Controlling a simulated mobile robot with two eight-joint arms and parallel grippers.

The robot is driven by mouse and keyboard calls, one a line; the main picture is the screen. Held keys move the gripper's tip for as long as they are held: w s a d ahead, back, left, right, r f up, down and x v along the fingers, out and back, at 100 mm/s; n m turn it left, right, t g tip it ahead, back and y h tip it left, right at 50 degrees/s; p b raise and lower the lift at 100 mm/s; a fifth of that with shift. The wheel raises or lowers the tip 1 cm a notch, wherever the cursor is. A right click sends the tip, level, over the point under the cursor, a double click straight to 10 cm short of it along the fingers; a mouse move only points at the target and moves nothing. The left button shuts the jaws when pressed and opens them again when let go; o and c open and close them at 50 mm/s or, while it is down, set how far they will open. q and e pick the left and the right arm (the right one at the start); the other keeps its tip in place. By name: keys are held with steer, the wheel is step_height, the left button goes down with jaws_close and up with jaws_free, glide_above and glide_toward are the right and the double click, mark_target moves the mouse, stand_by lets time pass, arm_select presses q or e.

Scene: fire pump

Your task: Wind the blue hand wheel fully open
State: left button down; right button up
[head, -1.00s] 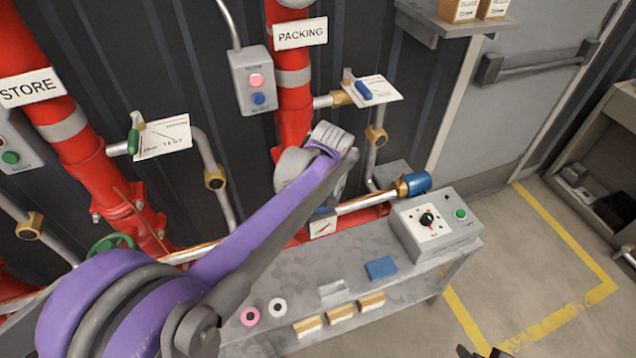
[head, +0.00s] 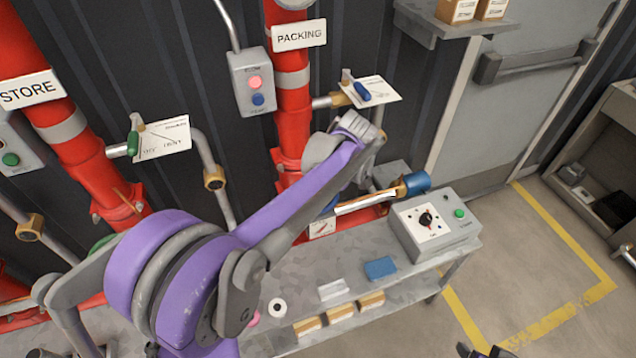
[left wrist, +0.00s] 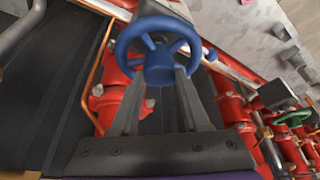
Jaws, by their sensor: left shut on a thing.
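The blue hand wheel (left wrist: 160,50) is in the upper middle of the left wrist view, its spokes and hub facing me. The two dark fingers of my left gripper (left wrist: 160,76) reach to its near rim and hub and are shut on it. In the head view only a bit of blue wheel (head: 331,204) shows below my left wrist, in front of the red PACKING pipe (head: 291,120). My left arm hides the rest of the wheel and the fingertips there.
A grey bench (head: 300,270) stands below the pipes, with a dial box (head: 432,222), a blue block (head: 380,267) and several small blocks on it. A green wheel (left wrist: 292,118) shows at the right of the left wrist view. Open floor lies to the right.

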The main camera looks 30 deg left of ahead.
arm_select(q)
steer(key=n+g, duration=0.1)
steer(key=n, duration=0.2)
steer(key=shift+w, duration=0.1)
steer(key=n+g, duration=0.2)
steer(key=n, duration=0.2)
steer(key=shift+a+h+p, duration=0.1)
steer(key=shift+h+p, duration=0.25)
steer(key=shift+h, duration=0.05)
steer(key=shift+n, duration=0.5)
arm_select(e)
steer(key=shift+w+r, duration=0.2)
steer(key=shift+r, duration=0.3)
arm_select(q)
steer(key=n+g+h, duration=0.1)
steer(key=n, duration=0.2)
steer(key=shift+n, duration=0.3)
steer(key=n, duration=0.2)
steer(key=n+h, duration=0.1)
steer(key=n, duration=0.1)
steer(key=shift+g+h+p, duration=0.3)
steer(key=shift+g, duration=0.1)
arm_select(e)
steer(key=shift+w+r, duration=0.25)
steer(key=shift+r, duration=0.2)
